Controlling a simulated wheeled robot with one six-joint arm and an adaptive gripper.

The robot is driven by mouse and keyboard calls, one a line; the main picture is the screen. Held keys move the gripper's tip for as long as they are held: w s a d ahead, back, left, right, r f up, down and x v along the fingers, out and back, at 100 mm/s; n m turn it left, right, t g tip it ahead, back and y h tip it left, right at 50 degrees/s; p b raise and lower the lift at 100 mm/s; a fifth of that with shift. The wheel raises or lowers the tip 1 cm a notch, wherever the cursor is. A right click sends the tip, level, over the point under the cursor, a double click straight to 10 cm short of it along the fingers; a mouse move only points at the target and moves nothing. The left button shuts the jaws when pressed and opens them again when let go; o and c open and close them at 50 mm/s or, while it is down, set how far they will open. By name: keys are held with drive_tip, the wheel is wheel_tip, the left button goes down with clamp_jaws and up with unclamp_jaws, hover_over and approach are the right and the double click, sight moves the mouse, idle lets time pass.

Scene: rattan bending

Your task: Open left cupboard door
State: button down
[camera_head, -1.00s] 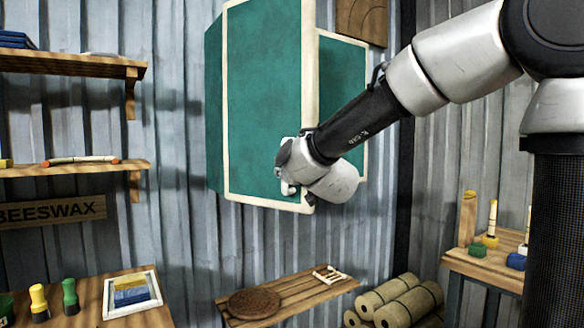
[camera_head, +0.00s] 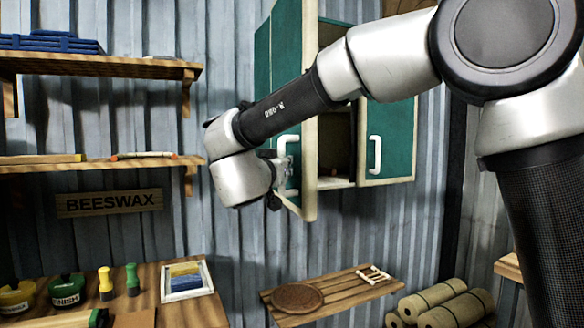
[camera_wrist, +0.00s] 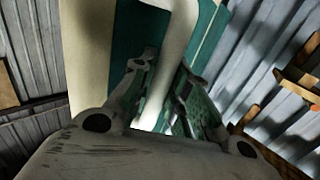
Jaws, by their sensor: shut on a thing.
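The green cupboard with cream edges hangs on the corrugated wall. Its left door (camera_head: 290,75) stands swung out toward me, and part of the dark inside shows behind it. The right door (camera_head: 390,140) is closed, with a white handle (camera_head: 375,154). My gripper (camera_head: 280,172) is at the lower part of the left door, shut on its white handle (camera_head: 291,170). In the wrist view the white handle (camera_wrist: 172,60) runs between the two fingers (camera_wrist: 160,95). My forearm hides part of the door and the cupboard opening.
Wooden shelves (camera_head: 100,165) are on the wall at left, above a BEESWAX sign (camera_head: 110,202). A slatted wooden shelf (camera_head: 335,293) with a round brown disc (camera_head: 297,297) is below the cupboard. Rolls (camera_head: 445,305) lie at lower right.

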drive_tip(key=shift+a+r, duration=0.1)
drive_tip(key=shift+r, duration=0.15)
drive_tip(key=c, duration=1.4)
unclamp_jaws()
drive_tip(key=shift+w, duration=0.1)
drive_tip(key=shift+o, duration=0.2)
drive_tip(key=shift+f, duration=0.1)
drive_tip(key=v, duration=1.2)
